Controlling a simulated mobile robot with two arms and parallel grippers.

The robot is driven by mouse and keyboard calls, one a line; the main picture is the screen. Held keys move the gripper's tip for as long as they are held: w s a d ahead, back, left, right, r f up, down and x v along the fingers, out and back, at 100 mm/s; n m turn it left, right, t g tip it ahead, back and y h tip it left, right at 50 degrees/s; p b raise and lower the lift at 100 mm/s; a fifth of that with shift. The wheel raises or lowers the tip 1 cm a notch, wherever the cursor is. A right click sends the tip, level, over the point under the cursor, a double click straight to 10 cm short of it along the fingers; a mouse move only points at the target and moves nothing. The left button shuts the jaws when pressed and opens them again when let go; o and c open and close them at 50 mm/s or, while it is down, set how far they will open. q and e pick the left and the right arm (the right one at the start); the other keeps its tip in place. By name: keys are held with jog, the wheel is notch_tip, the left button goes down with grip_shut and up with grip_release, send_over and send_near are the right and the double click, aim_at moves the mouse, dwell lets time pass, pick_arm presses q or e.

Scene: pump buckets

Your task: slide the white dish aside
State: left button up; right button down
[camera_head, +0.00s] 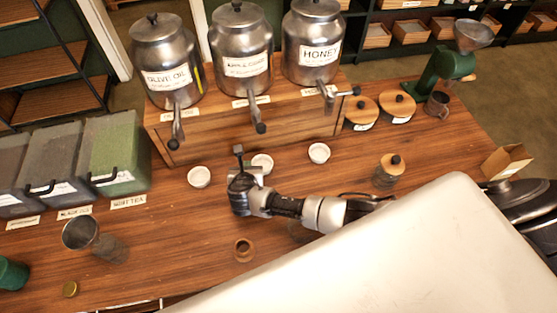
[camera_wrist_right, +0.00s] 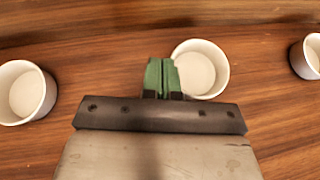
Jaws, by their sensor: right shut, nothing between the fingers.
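Three small round white dishes stand in a row on the wooden table below the metal urns. The middle dish (camera_head: 263,161) also shows in the right wrist view (camera_wrist_right: 203,68). The left dish (camera_head: 199,177) and the right dish (camera_head: 319,153) stand apart from it. All look empty. My right gripper (camera_head: 238,153) is shut and empty, just left of the middle dish. In the right wrist view its green fingertips (camera_wrist_right: 162,66) overlap the dish's left edge; I cannot tell if they touch it. My left gripper is not in view.
A wooden stand (camera_head: 290,117) with urns labelled olive oil and honey rises behind the dishes. Lidded bins (camera_head: 112,160) stand at left. A corked jar (camera_head: 388,172) and a small wooden ring (camera_head: 243,250) are on the table. Bare table lies between the dishes.

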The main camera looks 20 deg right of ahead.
aim_at(274, 169)
jog(key=shift+s+d+r+p, duration=0.15)
jog(key=shift+d+p, duration=0.1)
jog(key=shift+d, duration=0.35)
jog(key=shift+s+d+f+p, duration=0.1)
jog(key=shift+d+p, duration=0.15)
jog(key=shift+d, duration=0.4)
jog(key=shift+s+d+r+p, duration=0.15)
jog(key=shift+d+p, duration=0.1)
jog(key=shift+d, duration=0.35)
jog(key=shift+s+d+f+p, duration=0.1)
jog(key=shift+s+d+p, duration=0.1)
jog(key=shift+d, duration=0.5)
jog(key=shift+s+d+f+p, duration=0.1)
jog(key=shift+d+p, duration=0.1)
jog(key=shift+d, duration=0.45)
jog(key=shift+s+d+p, duration=0.15)
jog(key=shift+d+p, duration=0.05)
jog(key=shift+d, duration=0.5)
jog(key=shift+d, duration=0.1)
